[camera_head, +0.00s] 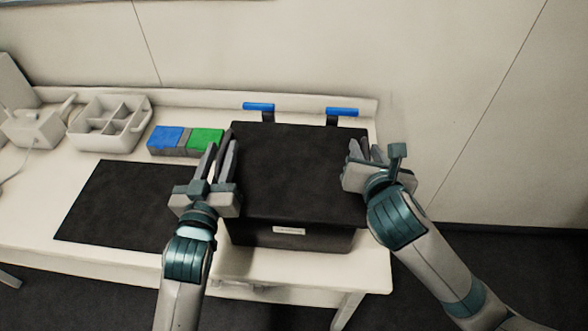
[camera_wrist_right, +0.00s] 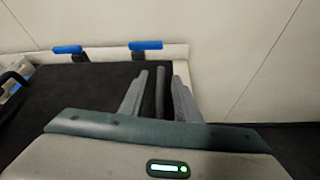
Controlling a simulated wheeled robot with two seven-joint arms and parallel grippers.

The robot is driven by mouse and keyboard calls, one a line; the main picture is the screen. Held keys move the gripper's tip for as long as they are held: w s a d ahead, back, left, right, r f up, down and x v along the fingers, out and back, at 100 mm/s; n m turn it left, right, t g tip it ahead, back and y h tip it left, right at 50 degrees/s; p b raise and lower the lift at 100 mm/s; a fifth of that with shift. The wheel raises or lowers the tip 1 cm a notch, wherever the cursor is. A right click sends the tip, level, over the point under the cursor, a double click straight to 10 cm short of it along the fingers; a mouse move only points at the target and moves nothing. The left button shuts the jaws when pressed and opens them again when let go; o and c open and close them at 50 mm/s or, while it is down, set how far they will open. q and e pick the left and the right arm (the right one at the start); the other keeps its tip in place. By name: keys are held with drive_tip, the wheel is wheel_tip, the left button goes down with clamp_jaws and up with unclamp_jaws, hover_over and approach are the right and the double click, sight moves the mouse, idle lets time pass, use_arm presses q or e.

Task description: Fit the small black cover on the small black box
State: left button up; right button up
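The small black box (camera_head: 272,238) stands on the table's front right part, a pale label on its front wall. A black cover (camera_head: 295,175) lies over its top and looks roughly level; I cannot tell whether it is fully seated. Its dark surface also shows in the right wrist view (camera_wrist_right: 95,90). My left gripper (camera_head: 222,152) is at the cover's left edge, its fingers apart. My right gripper (camera_head: 362,150) is at the right edge. In the right wrist view its fingers (camera_wrist_right: 160,78) are apart, with a narrow dark strip between them and gaps beside it.
A black mat (camera_head: 120,205) lies left on the white table. Blue (camera_head: 166,137) and green (camera_head: 206,138) blocks sit behind it, beside a white divided tray (camera_head: 112,122). Two blue-topped posts (camera_head: 259,106) (camera_head: 341,111) rise behind the box. The wall is close behind the table.

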sight(216, 168)
use_arm(q)
drive_tip(key=shift+s+a, duration=0.25)
drive_tip(key=shift+s, duration=1.65)
drive_tip(key=shift+s+a, duration=0.2)
drive_tip(key=shift+s, duration=1.65)
drive_tip(key=shift+r, duration=0.1)
